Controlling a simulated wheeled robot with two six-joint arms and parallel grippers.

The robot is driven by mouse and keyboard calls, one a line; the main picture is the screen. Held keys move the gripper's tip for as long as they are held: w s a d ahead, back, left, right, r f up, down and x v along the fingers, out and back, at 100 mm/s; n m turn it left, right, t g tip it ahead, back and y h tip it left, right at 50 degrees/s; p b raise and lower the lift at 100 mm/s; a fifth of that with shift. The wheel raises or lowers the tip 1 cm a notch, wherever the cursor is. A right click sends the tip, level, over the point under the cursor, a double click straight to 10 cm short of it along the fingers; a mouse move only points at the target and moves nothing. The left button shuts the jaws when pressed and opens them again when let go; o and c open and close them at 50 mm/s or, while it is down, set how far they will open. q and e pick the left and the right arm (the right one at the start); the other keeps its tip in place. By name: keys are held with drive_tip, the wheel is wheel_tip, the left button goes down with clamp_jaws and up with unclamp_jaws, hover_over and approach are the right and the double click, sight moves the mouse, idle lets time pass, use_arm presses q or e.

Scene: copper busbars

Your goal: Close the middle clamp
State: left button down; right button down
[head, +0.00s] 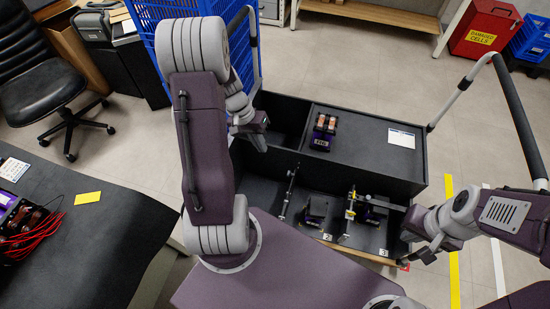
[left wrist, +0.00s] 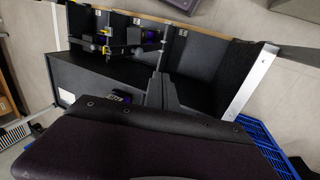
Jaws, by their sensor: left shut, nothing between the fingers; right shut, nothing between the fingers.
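A black box (head: 390,178) has front bays, with labels 2 and 3 showing on the floor. A dark clamp-like device (head: 315,211) stands in bay 2, the middle one if bay 1 is hidden behind my arm. A device with yellow parts (head: 350,212) stands by bay 3. Whether the clamps are open or closed is too small to tell. In the left wrist view, the bays and the yellow-marked device (left wrist: 104,42) show at the top. My left gripper (head: 261,146) is shut and empty above the box's left part. My right gripper (head: 418,256) is shut and empty by its front right corner.
A device with copper-coloured tops (head: 324,132) and a white card (head: 402,139) rest on the box's rear lid. A thin upright divider (head: 290,190) stands left of bay 2. A dark table (head: 110,240) with red wires is at left. A metal handrail (head: 515,100) rises at right.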

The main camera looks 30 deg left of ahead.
use_arm(q)
drive_tip(key=w+d+f+b, duration=0.1)
drive_tip(key=d+f+b, duration=0.3)
drive_tip(key=d+f, duration=0.3)
wheel_tip(320, 180, down, 3)
drive_tip(key=shift+w+f, duration=0.1)
drive_tip(key=shift+w, duration=0.15)
drive_tip(key=shift+d, duration=0.1)
